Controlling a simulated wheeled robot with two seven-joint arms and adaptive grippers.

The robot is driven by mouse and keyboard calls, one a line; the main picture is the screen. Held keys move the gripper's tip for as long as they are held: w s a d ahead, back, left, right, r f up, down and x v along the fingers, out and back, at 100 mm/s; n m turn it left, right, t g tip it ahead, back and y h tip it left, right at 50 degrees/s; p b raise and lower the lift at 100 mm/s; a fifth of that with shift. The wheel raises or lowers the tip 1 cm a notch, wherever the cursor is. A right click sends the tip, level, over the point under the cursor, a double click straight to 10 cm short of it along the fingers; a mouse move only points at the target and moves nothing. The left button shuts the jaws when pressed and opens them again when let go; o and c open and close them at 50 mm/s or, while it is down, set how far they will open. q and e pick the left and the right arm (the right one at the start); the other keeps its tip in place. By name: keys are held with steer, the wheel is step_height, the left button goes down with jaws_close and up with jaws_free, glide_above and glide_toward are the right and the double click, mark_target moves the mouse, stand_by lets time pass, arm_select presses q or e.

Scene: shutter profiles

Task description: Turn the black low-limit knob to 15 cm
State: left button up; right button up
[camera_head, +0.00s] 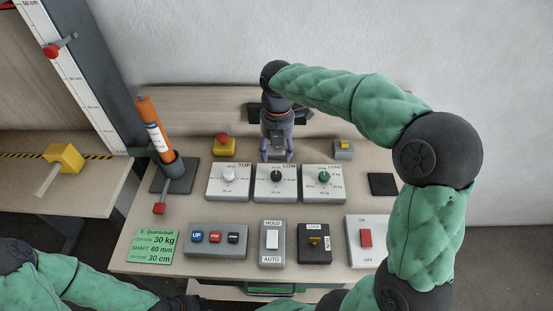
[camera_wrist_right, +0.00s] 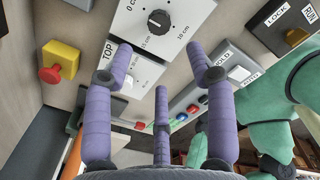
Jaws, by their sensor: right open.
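The black low-limit knob (camera_head: 276,176) sits in the middle of the white LOW panel (camera_head: 264,195), between the TOP and LOAD panels. In the right wrist view the black knob (camera_wrist_right: 159,20) is near the top, with cm marks around it. A pale line shows on the knob, but I cannot read its setting surely. My right gripper (camera_head: 277,157) is open and empty, just behind the knob in the head view. In the right wrist view its purple fingers (camera_wrist_right: 160,62) are spread and apart from the knob.
The TOP panel with a white knob (camera_head: 229,175) and the LOAD panel with a green knob (camera_head: 324,177) flank the LOW panel. A red mushroom button (camera_head: 223,138) stands behind. Switch boxes line the front, and an orange cylinder (camera_head: 153,125) stands at left.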

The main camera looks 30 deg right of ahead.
mark_target(276, 175)
step_height(276, 175, down, 11)
steer(key=b, duration=0.4)
steer(key=shift+w+r, duration=0.1)
steer(key=shift+r, duration=0.1)
jaws_close()
